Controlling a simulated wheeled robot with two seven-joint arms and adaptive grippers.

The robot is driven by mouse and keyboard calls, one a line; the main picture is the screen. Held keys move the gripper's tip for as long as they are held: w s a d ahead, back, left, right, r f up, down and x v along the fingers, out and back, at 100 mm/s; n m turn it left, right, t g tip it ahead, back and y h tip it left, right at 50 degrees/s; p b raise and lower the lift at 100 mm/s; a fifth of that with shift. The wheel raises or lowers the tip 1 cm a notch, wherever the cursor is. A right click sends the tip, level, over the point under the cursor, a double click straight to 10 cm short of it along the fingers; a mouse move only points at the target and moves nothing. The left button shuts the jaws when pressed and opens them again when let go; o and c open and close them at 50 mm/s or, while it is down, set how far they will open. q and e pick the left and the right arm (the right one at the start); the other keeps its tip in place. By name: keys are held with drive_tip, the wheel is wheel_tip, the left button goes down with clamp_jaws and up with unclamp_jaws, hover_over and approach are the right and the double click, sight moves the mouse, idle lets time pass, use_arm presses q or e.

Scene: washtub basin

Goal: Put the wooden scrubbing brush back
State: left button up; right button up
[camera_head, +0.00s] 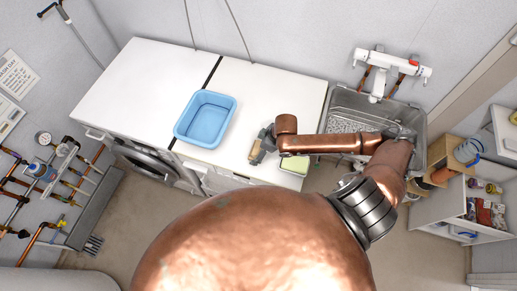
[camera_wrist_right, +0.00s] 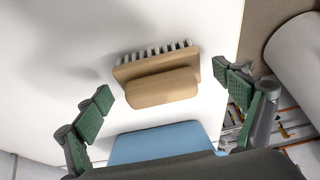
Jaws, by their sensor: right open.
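The wooden scrubbing brush (camera_wrist_right: 157,86) shows in the right wrist view, with a tan wooden body and pale bristles along its upper edge. It is over the white counter top, between my spread fingertips and apart from both. In the head view a small tan part of it (camera_head: 255,151) shows beside my gripper. My right gripper (camera_head: 264,143) is at the front part of the counter, right of the blue basin. Its two green-padded fingers are wide open in the wrist view (camera_wrist_right: 162,84). My left gripper is not in view.
The blue basin (camera_head: 206,119) stands on the white counter (camera_head: 160,70). A yellow-green sponge-like block (camera_head: 295,164) lies at the counter's front right, near my forearm. A metal sink (camera_head: 345,103) with a tap is on the right. The counter's back is clear.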

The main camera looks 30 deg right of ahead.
drive_tip(key=v, duration=1.2)
drive_tip(key=shift+r, duration=0.2)
drive_tip(key=shift+w, duration=0.1)
